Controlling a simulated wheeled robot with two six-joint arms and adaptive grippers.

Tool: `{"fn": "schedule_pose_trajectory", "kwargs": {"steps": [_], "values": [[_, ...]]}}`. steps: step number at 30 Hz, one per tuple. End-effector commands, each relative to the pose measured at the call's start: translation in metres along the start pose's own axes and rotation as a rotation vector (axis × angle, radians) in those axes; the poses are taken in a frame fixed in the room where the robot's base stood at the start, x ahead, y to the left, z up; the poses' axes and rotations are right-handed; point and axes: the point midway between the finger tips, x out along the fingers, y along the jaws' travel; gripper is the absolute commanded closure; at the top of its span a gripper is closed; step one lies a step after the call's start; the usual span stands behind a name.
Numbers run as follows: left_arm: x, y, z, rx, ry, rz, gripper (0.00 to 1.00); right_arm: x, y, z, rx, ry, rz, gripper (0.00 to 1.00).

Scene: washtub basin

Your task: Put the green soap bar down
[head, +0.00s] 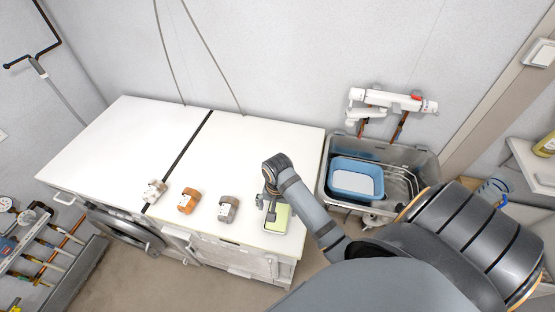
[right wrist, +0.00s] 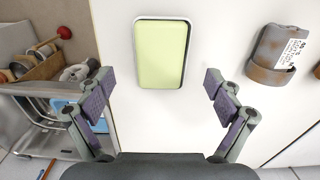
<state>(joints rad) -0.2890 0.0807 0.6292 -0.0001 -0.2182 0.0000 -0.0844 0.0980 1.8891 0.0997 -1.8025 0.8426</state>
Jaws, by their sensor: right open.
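The green soap bar (head: 281,219) lies flat on the white worktop (head: 250,150), near its front right corner. In the right wrist view the soap bar (right wrist: 161,55) shows whole, pale green with a thin light rim and dark edge around it. My right gripper (head: 270,208) is over the worktop at the soap bar and hides part of it in the head view. In the right wrist view its fingers (right wrist: 160,95) are spread wide and empty, with the soap bar beyond and between them. My left gripper is not in view.
A grey cup-like item with a label (head: 227,209), an orange one (head: 187,201) and a pale one (head: 154,191) stand along the worktop's front edge. A metal basin (head: 421,163) with a blue tub (head: 334,178) is to the right. The worktop's back is clear.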

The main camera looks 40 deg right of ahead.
Motion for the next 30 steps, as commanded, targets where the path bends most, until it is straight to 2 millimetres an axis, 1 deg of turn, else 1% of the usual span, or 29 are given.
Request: {"fn": "schedule_pose_trajectory", "kwargs": {"steps": [1, 3, 5, 6, 9, 13, 27, 30], "values": [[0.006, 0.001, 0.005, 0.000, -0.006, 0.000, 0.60, -0.010, -0.001, -0.001, 0.000, 0.004, -0.004, 0.08], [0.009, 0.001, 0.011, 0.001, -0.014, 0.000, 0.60, -0.026, -0.001, -0.001, 0.000, 0.003, -0.004, 0.08], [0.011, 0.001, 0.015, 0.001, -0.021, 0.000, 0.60, -0.037, -0.001, -0.001, 0.000, 0.004, -0.003, 0.08], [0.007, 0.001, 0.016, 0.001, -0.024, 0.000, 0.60, -0.046, 0.000, -0.001, 0.000, 0.002, -0.001, 0.08], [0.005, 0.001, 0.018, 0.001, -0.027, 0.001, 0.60, -0.057, 0.000, 0.000, 0.000, 0.001, -0.001, 0.08], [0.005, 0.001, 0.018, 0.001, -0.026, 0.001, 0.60, -0.062, 0.000, 0.000, 0.000, -0.001, 0.000, 0.08], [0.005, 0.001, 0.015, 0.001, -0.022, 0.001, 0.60, -0.061, 0.000, 0.000, 0.001, -0.001, 0.000, 0.08], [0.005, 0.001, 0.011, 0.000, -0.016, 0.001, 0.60, -0.061, 0.000, 0.000, 0.001, -0.002, 0.000, 0.08]]}}
